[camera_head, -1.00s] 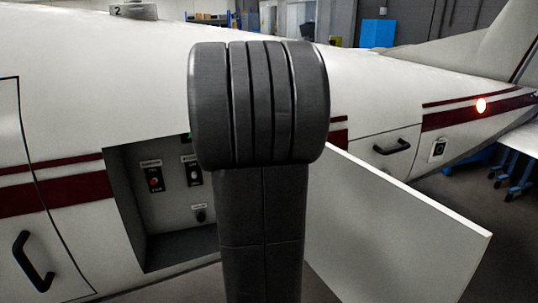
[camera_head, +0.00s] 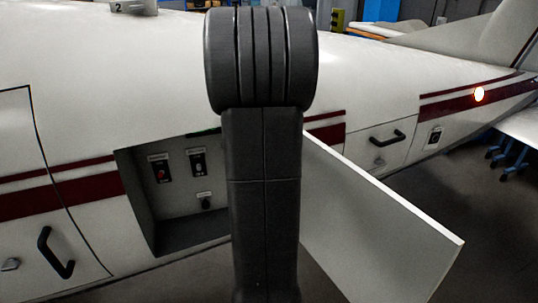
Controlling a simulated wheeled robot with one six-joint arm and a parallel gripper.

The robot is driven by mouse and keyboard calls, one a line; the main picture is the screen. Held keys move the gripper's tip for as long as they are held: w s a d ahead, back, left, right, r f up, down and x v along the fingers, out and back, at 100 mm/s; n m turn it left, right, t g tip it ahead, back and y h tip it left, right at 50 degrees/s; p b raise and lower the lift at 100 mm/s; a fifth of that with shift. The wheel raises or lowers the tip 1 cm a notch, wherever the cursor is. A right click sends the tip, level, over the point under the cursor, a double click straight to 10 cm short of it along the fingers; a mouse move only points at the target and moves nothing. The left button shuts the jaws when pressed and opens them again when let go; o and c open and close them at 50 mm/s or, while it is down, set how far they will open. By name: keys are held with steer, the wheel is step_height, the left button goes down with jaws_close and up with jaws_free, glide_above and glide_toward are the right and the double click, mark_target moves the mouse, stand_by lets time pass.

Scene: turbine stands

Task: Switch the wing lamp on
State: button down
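An open recess (camera_head: 150,215) in the white aircraft side holds the controls. A switch with a red part (camera_head: 161,172) is on its left, and a dark switch with a pale mark (camera_head: 198,165) is beside it. A dark round knob (camera_head: 206,202) sits below. Each has a small label above, too small to read. My dark arm stands in front of the recess's right edge and may hide more controls. My gripper is not in view.
An open white door panel (camera_head: 385,225) juts out to the right of my arm. A closed hatch with a black handle (camera_head: 386,138) and a small dark fitting (camera_head: 434,138) are farther right. Another black handle (camera_head: 56,252) is at the left. Floor is clear at lower right.

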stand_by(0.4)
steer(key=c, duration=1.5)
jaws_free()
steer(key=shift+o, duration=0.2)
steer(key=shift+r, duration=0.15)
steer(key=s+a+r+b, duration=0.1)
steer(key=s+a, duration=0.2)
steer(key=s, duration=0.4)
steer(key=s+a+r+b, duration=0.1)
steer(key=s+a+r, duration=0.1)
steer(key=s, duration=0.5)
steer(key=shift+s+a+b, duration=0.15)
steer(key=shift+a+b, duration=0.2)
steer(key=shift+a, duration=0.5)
